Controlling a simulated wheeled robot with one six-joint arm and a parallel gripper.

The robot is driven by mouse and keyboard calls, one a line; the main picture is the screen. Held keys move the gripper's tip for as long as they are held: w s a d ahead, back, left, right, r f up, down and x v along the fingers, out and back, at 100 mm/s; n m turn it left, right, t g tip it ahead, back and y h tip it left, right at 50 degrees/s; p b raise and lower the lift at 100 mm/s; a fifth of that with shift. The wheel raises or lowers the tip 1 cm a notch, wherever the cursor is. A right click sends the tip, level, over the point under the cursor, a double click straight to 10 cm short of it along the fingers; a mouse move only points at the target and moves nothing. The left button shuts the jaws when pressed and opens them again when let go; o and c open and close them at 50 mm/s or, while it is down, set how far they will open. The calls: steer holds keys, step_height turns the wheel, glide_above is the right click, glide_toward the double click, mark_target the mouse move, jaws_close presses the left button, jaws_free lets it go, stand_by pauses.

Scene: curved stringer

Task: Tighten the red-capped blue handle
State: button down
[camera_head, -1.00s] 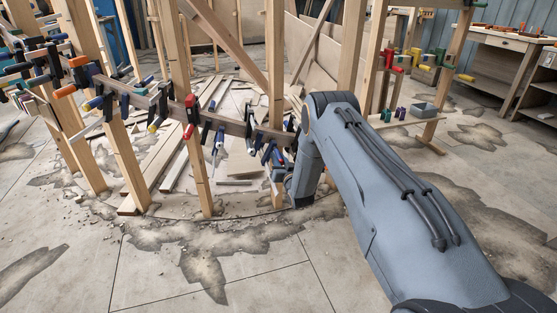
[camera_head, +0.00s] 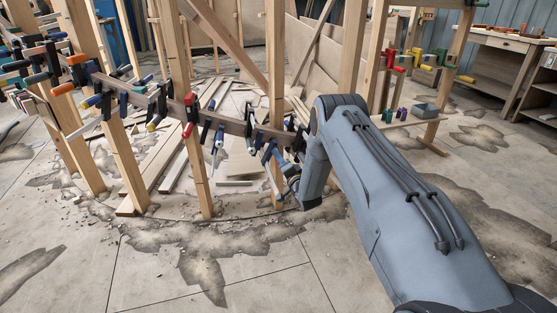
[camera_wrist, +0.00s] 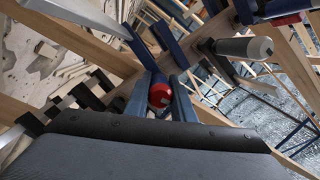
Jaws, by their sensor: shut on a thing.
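The red-capped blue handle shows its round red cap (camera_wrist: 160,94) in the middle of the wrist view, pointing back toward the camera. My gripper (camera_wrist: 162,86) has one blue-grey finger on each side of it and is shut on the handle. Most of the handle's blue body is hidden by the cap and fingers. In the head view my gripper (camera_head: 281,168) is partly hidden at the end of my arm, beside the clamps at the right end of the curved stringer (camera_head: 238,127). I cannot make out the red cap there.
A grey-handled clamp (camera_wrist: 245,48) and a dark clamp part with a red piece (camera_wrist: 286,19) lie close by on the right in the wrist view. Wooden posts (camera_head: 277,100) stand near my arm. The floor (camera_head: 210,265) in front is mostly clear.

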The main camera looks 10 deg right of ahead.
steer(key=shift+m, duration=0.6)
steer(key=c, duration=1.5)
jaws_free()
steer(key=p+v, duration=0.1)
steer(key=v, duration=0.7)
